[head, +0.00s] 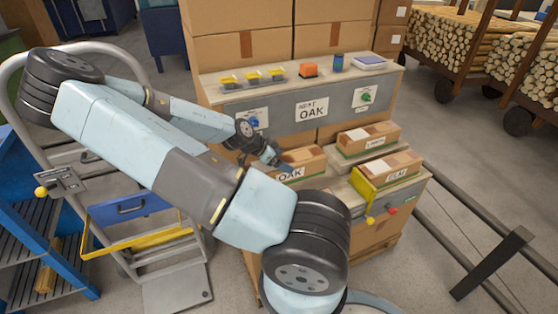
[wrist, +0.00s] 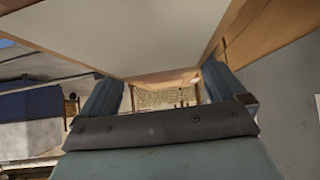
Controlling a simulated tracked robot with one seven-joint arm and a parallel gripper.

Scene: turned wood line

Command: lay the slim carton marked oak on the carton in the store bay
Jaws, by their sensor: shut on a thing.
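The slim carton marked OAK (head: 305,158) is brown with a pale label on its front, at the middle of the bench in the head view. My gripper (head: 277,160) is at its left end, shut on it. In the wrist view the carton's pale face (wrist: 130,35) fills the top, between and above the two fingers (wrist: 160,88). Whether it rests on something or hangs just clear, I cannot tell. A second carton (head: 368,138) lies to its right at the back, and a third labelled carton (head: 398,163) in front of that. Their small labels are hard to read, and no store bay sign is legible.
A yellow bracket (head: 363,188) with red and yellow knobs stands at the front carton's left. Behind, a grey panel carries a NEXT OAK sign (head: 312,110), with small trays and boxes on the shelf above. A trolley (head: 140,240) stands left; rails run right.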

